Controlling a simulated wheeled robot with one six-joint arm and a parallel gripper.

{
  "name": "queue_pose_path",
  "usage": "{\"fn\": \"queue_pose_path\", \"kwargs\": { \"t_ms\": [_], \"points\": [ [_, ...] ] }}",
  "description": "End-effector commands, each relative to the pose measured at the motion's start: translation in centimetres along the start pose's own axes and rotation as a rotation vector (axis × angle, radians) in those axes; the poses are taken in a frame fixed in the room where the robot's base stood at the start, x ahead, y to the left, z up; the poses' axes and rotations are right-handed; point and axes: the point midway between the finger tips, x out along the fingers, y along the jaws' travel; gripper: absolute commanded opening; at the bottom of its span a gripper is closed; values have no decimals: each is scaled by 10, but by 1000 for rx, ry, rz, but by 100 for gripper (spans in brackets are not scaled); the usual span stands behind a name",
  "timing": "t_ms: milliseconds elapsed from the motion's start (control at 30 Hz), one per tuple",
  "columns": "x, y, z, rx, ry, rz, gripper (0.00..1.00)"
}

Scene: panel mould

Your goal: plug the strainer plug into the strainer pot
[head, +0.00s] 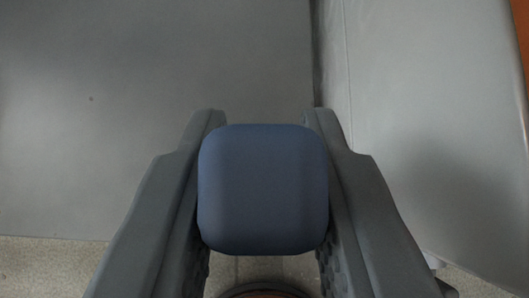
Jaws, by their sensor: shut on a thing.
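The strainer plug, seen as a blue block with rounded corners (262,190), is between the two grey fingers of my gripper (265,118). The fingers are shut on its left and right sides. The block hides most of the space between the fingers. No strainer pot can be made out for certain. A dark round rim with a reddish inside (262,291) is cut off by the bottom edge, and I cannot tell what it is.
A large grey panel (130,90) fills the upper left. A lighter grey panel (425,90) meets it at a vertical seam on the right. An orange strip (523,45) shows at the top right edge. Pale speckled floor (45,265) shows at the bottom left.

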Motion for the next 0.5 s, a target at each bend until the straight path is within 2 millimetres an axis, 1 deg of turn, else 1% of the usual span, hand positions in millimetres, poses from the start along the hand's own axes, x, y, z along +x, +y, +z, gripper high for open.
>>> {"fn": "queue_pose_path", "kwargs": {
  "t_ms": [200,500],
  "points": [
    [13,0,13,0,-1,0,0],
    [27,0,27,0,-1,0,0]
  ]
}}
